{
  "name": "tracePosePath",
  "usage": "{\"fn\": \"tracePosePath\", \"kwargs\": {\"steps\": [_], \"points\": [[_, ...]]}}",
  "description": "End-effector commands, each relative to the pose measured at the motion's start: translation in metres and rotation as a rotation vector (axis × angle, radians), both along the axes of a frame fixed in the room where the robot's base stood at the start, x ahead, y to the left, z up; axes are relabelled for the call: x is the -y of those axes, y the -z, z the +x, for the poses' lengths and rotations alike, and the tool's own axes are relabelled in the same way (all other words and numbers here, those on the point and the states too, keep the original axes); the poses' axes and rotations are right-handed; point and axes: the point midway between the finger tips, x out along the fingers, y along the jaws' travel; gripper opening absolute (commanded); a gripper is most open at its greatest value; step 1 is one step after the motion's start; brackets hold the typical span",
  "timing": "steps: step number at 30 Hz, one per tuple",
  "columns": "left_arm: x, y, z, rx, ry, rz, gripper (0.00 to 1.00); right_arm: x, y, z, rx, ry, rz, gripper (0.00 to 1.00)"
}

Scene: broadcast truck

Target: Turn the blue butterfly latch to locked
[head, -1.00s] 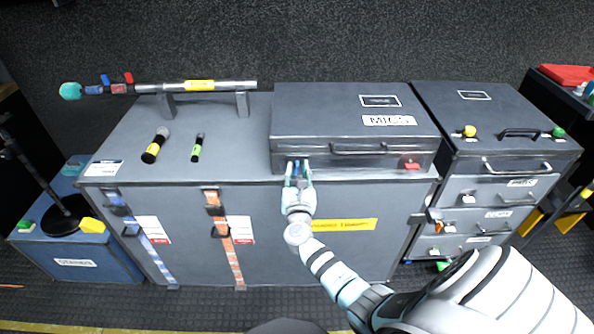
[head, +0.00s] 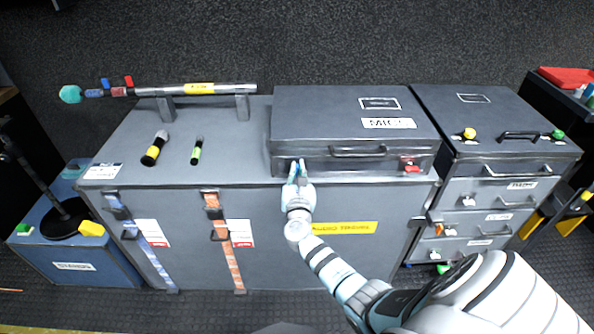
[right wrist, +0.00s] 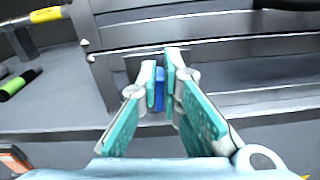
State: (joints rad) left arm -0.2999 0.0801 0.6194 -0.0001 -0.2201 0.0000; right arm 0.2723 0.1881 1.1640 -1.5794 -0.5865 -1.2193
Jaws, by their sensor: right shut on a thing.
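The blue butterfly latch (right wrist: 159,88) is on the front left of the grey MICS case (head: 355,122), on a small metal plate. In the right wrist view its blue wing stands upright between the fingertips. My right gripper (head: 297,172) is shut on the latch; it also shows in the right wrist view (right wrist: 162,82). The fingers hide much of the latch in the head view. A red latch (head: 410,165) sits on the front right of the same case. My left gripper is not in view.
The case rests on a large grey trunk (head: 190,245) with straps on its front. Two microphones, yellow-banded (head: 154,150) and green-banded (head: 197,151), and a boom pole (head: 195,89) lie to the left. A drawer cabinet (head: 490,190) stands at the right.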

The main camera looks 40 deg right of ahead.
Motion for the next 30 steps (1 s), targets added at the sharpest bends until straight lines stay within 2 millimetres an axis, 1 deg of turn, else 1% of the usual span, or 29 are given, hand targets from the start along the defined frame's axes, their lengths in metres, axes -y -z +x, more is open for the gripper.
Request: {"fn": "tracePosePath", "kwargs": {"steps": [5, 11, 30], "points": [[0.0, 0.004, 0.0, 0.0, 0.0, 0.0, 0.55, 0.001, -0.002, 0.001, 0.031, 0.0, 0.031, 0.0], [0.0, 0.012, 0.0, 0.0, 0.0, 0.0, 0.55, 0.003, -0.001, 0.0, 0.099, -0.001, 0.119, 0.0], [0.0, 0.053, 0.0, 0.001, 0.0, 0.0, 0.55, 0.011, 0.004, -0.006, 0.458, -0.004, 0.585, 0.0]]}}
